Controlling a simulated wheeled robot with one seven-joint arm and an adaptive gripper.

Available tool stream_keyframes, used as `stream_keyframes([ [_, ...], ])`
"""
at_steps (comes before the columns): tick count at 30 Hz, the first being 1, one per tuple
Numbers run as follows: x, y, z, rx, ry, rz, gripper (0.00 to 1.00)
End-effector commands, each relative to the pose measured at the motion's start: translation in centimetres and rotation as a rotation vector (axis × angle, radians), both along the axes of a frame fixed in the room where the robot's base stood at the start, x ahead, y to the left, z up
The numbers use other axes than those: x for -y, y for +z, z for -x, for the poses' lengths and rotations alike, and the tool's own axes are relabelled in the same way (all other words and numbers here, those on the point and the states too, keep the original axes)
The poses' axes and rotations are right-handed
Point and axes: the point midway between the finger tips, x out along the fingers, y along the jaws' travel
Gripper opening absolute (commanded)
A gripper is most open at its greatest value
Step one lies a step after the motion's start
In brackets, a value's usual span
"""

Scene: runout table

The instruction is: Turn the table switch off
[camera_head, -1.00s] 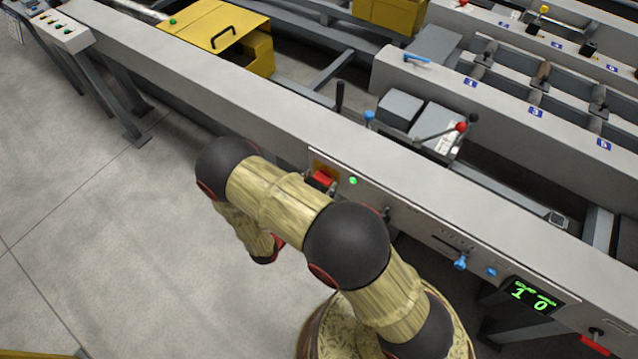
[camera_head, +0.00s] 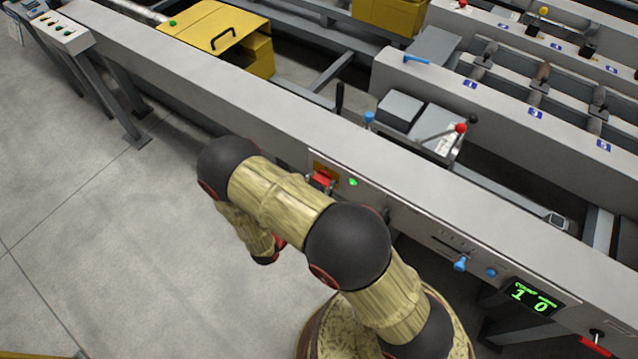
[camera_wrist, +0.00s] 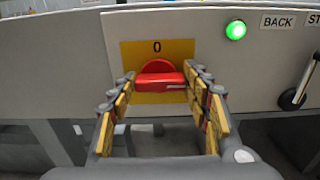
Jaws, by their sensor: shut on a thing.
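The table switch is a red knob (camera_wrist: 159,66) on a yellow plate (camera_wrist: 128,52) marked 0 at its top. Its grip bar lies about level in the wrist view, with a pale mark towards its right end. The switch also shows in the head view (camera_head: 322,179) on the table's front panel. My gripper (camera_wrist: 160,82) has one finger on each side of the bar and is shut on it.
A lit green lamp (camera_wrist: 236,30) sits right of the switch, with a BACK label and a black-handled lever (camera_wrist: 293,98) beyond it. Blue knobs and a green display (camera_head: 532,297) are farther right along the panel. Open floor lies at left.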

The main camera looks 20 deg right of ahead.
Motion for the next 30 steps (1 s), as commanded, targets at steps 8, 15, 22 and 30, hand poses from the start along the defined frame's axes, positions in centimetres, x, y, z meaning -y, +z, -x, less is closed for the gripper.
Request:
stream_keyframes([
  [8, -0.02, 0.02, -0.03, -0.004, 0.001, 0.003, 0.23],
  [15, -0.04, 0.18, -0.05, -0.058, 0.001, 0.042, 0.23],
  [22, -0.09, 0.33, -0.11, -0.190, 0.001, 0.138, 0.23],
  [30, -0.16, 0.32, -0.20, -0.396, 0.001, 0.287, 0.23],
])
